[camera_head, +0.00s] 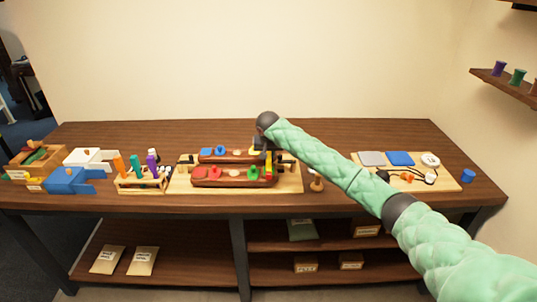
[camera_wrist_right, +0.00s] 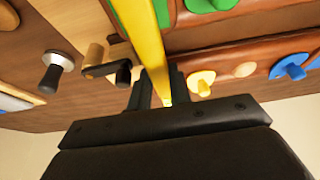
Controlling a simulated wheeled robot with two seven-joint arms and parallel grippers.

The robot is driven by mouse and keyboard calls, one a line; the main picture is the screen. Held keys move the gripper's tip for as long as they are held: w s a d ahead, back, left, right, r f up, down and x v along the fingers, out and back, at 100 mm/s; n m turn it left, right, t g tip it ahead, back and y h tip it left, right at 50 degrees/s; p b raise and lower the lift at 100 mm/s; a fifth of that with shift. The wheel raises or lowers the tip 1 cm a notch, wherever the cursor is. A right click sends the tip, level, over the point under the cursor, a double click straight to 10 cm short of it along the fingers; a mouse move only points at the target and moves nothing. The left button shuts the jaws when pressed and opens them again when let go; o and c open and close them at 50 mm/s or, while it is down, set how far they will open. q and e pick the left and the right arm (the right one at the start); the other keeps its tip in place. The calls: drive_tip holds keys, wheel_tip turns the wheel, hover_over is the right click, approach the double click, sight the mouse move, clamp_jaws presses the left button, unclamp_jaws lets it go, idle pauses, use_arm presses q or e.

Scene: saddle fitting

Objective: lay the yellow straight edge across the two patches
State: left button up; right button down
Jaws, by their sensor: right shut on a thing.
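My right gripper (camera_head: 267,150) is over the right part of the central wooden board, and in the right wrist view (camera_wrist_right: 155,92) its dark fingers are shut on the yellow straight edge (camera_wrist_right: 148,40). The yellow straight edge also shows in the head view (camera_head: 268,169), running from the gripper toward the front over the right end of the brown padded pieces. I cannot tell whether it touches them. A grey square (camera_head: 371,158) and a blue square (camera_head: 400,158) lie on the right board; I cannot tell whether these are the two patches. My left gripper is not in view.
Two long brown pieces (camera_head: 222,183) with coloured knobs lie on the central board (camera_head: 290,187). A small knobbed tool (camera_head: 316,183) stands right of it. The right board (camera_head: 445,183) also holds a cord and a white disc. A pen rack (camera_head: 142,184) and boxes are left.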

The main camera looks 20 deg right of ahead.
drive_tip(key=c, duration=1.2)
unclamp_jaws()
